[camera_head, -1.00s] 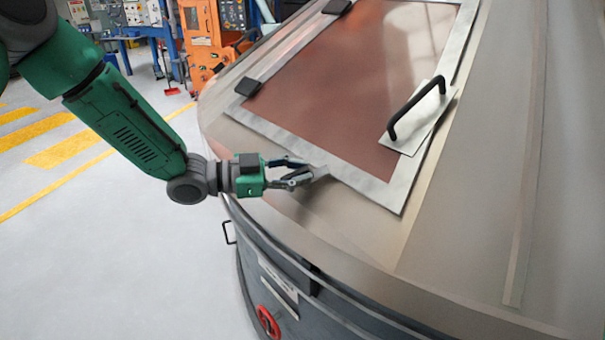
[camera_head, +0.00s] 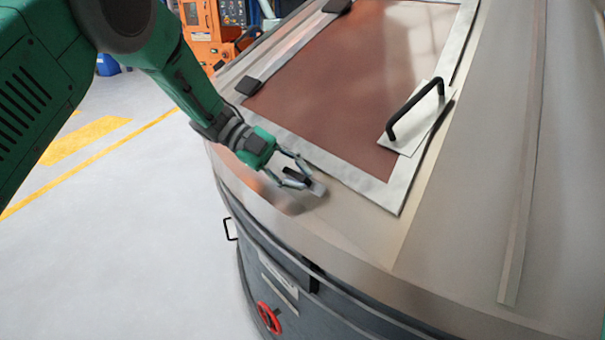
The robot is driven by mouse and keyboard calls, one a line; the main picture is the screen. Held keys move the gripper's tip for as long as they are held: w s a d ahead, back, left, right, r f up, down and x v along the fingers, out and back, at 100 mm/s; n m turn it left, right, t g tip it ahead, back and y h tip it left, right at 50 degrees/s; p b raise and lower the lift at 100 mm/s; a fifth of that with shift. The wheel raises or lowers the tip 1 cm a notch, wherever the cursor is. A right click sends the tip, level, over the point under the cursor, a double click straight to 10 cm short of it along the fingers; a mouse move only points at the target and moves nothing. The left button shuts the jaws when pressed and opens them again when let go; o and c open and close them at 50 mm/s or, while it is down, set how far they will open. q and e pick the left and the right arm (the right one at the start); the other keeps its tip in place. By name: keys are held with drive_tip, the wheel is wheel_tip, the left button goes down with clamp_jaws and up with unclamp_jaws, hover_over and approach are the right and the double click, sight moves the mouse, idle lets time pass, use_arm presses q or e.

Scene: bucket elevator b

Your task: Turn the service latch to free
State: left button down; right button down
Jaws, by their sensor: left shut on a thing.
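The service latch (camera_head: 318,189) is a small grey tab on the beige casing, just outside the lower left edge of the framed hatch (camera_head: 345,176). My left gripper (camera_head: 303,182) comes in from the upper left and its fingers are closed on the latch. The fingers hide much of the latch, including its pivot. The visible end of the latch lies beside the hatch frame and appears clear of it. My right gripper is out of view.
The hatch has a reddish-brown pane, dark hinges (camera_head: 248,87) on its left side and a black handle (camera_head: 415,110) on its right. A red handwheel (camera_head: 268,318) is on the casing's lower side. Open floor lies left; orange machinery (camera_head: 212,32) stands behind.

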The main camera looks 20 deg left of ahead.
use_arm(q)
drive_tip(key=shift+a+m+g+y, duration=0.15)
drive_tip(key=shift+m+g+y, duration=0.35)
drive_tip(key=shift+m, duration=0.1)
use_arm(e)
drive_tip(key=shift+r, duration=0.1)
use_arm(q)
drive_tip(key=c, duration=1.5)
unclamp_jaws()
drive_tip(key=shift+w, duration=0.1)
drive_tip(key=shift+c, duration=0.2)
drive_tip(key=shift+a, duration=0.2)
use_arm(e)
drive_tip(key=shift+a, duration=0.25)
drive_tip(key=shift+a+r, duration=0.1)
use_arm(q)
drive_tip(key=shift+a, duration=0.25)
drive_tip(key=shift+w+a+r, duration=0.1)
drive_tip(key=shift+a+r, duration=0.2)
drive_tip(key=v, duration=1.1)
drive_tip(key=shift+a+f, duration=0.15)
drive_tip(key=shift+f, duration=0.05)
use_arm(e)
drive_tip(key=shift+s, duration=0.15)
